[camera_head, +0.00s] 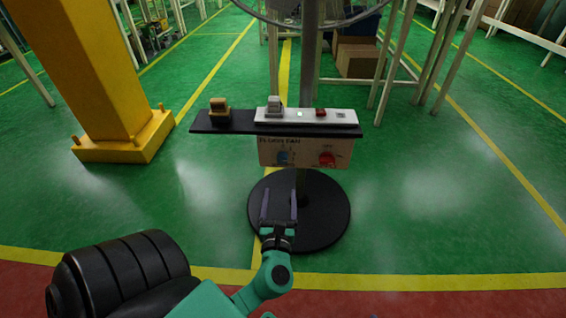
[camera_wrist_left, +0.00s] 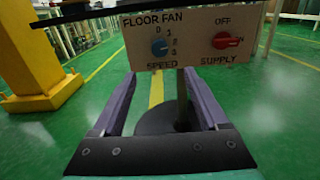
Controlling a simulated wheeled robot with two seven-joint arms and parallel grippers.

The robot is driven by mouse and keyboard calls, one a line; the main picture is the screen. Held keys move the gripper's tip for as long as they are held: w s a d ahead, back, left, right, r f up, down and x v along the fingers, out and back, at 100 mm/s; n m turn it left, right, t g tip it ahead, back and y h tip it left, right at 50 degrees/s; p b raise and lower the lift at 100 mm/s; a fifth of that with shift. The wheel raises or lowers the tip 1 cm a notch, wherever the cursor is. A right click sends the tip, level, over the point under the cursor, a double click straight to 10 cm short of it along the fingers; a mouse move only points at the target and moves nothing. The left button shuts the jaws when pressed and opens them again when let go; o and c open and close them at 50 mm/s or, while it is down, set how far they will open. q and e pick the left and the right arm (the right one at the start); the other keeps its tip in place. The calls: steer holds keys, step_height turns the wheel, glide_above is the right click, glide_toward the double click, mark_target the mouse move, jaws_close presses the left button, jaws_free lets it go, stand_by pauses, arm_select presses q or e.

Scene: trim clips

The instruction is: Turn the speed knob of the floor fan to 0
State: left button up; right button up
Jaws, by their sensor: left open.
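The floor fan's control panel (camera_head: 305,152) hangs under a dark shelf on the fan's pole. Its blue speed knob (camera_wrist_left: 159,47) sits left, with the marks 0, 1, 2 and 3 around its right side; I cannot tell which mark it points at. The same knob shows in the head view (camera_head: 283,157). A red supply knob (camera_wrist_left: 226,40) sits right, between OFF and ON labels, its pointer toward ON. My left gripper (camera_head: 279,192) is open and empty, below and in front of the panel, apart from the speed knob. My right gripper is not in view.
The dark shelf (camera_head: 240,128) above the panel carries a white strip (camera_head: 350,116) with small switches and a tan block (camera_head: 219,107). The fan's round black base (camera_head: 335,222) stands on the green floor. A yellow column (camera_head: 85,70) stands left.

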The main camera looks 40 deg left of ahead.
mark_target(282, 162)
arm_select(q)
steer(key=b+x, duration=0.2)
steer(key=x, duration=1.1)
steer(key=shift+w+a, duration=0.2)
steer(key=shift+a, duration=0.05)
jaws_close()
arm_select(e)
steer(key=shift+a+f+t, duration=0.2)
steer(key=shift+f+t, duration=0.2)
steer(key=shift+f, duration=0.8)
